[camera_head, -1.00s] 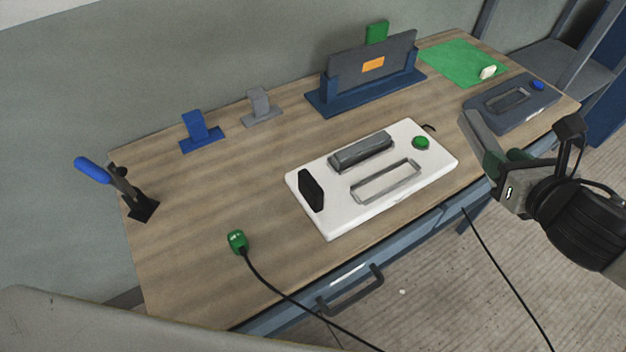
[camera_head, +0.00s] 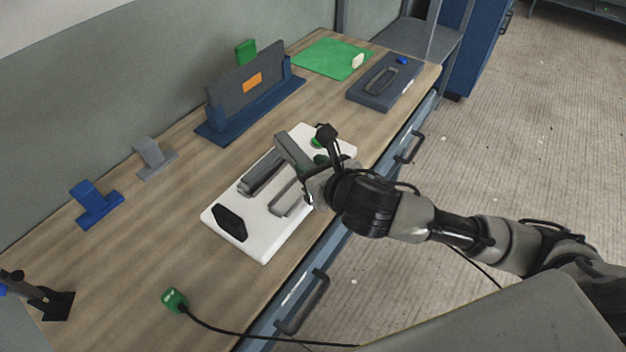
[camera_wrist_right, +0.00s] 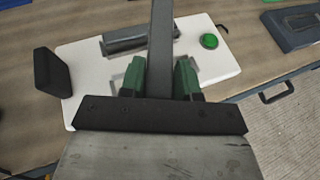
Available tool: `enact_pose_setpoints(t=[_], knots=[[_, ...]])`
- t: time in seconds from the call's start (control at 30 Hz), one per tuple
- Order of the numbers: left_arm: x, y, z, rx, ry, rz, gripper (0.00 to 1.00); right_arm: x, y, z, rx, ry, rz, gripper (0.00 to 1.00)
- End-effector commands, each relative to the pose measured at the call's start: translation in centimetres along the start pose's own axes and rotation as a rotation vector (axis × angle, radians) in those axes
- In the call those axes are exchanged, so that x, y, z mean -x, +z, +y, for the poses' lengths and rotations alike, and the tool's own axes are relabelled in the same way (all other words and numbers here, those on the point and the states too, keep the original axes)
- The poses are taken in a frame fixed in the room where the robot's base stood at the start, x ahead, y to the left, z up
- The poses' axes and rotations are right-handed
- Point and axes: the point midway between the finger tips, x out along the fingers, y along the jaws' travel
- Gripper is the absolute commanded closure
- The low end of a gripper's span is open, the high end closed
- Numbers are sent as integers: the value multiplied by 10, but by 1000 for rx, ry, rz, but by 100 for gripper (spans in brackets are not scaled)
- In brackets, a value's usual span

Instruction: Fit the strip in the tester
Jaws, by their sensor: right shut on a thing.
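The grey strip (camera_head: 289,150) is held by my right gripper (camera_head: 319,165) above the white tester (camera_head: 262,246). In the right wrist view the strip (camera_wrist_right: 161,40) stands between the green fingertips of the right gripper (camera_wrist_right: 160,78) and runs away over the tester (camera_wrist_right: 85,70). The tester has a raised grey bar (camera_head: 262,176), a grey-framed slot (camera_head: 284,199), a black block (camera_head: 230,222) and a green button (camera_wrist_right: 209,41). The arm hides part of the slot. I cannot tell whether the strip touches the tester. My left gripper is not in view.
A dark blue-grey device (camera_head: 372,96) with a blue button and a green mat (camera_head: 325,57) lie farther back. A blue stand (camera_head: 215,128) holds a dark panel. Small blue (camera_head: 92,203) and grey (camera_head: 152,157) holders stand along the wall. A green plug (camera_head: 174,299) trails a cable at the front.

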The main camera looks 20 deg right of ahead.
Motion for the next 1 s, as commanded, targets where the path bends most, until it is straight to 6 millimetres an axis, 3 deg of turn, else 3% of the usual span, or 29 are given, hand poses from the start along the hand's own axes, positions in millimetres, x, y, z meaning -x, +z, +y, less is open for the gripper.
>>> enact_pose_setpoints(t=[0.27, 0.73, 0.77, 0.9, 1.0], knots=[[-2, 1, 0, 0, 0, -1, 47, -14, -34, 0, -2, 0, 5, 94], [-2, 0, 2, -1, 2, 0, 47, -17, -42, 0, -1, 0, 2, 94], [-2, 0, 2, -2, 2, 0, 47, -17, -42, 0, -1, 0, 2, 67], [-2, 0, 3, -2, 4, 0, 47, -17, -42, 0, -1, 0, 2, 45], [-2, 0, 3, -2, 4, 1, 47, -17, -41, 0, 0, 0, 2, 43]])
